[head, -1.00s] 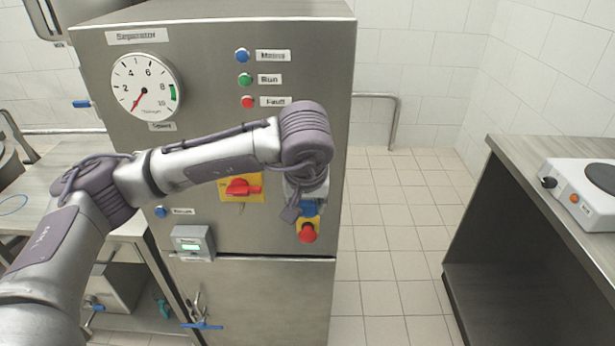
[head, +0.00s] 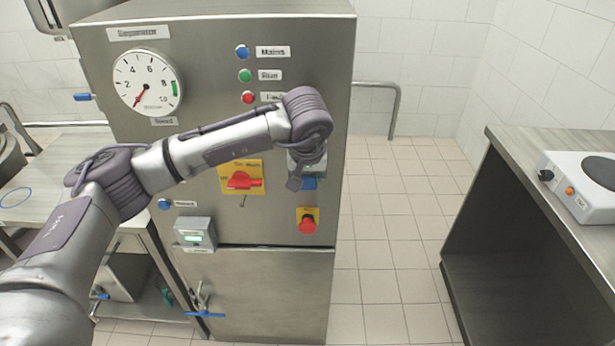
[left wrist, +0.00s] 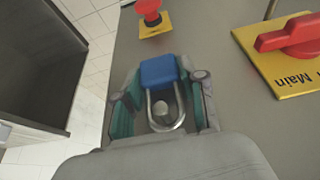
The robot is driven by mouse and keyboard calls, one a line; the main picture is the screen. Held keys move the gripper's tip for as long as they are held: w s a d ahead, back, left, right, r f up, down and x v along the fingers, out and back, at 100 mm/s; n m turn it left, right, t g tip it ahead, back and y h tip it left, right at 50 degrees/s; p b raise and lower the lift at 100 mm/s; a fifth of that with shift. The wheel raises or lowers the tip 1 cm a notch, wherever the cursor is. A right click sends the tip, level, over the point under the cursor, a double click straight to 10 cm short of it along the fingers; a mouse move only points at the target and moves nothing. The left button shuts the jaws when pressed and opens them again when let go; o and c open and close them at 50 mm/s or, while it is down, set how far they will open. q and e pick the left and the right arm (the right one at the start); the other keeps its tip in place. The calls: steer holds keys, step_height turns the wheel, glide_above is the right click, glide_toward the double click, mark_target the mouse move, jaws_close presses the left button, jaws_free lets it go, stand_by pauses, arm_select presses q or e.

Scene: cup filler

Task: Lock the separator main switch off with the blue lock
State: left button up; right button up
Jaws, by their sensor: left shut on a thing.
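The blue lock (left wrist: 158,71) is between the fingers of my left gripper (left wrist: 164,102), which is shut on it. Its steel shackle points toward the wrist, and a round pale knob shows inside the loop; I cannot tell if they touch. My right gripper is not in view.
A red push button (head: 307,222) on a yellow plate sits below the lock. A small display box (head: 195,234) juts from the panel at lower left. A bench (head: 505,155) with a hotplate (head: 585,180) stands at right, with clear floor between.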

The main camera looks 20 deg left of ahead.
arm_select(q)
steer(key=shift+f, duration=0.25)
steer(key=o, duration=1.2)
steer(key=shift+r, duration=0.1)
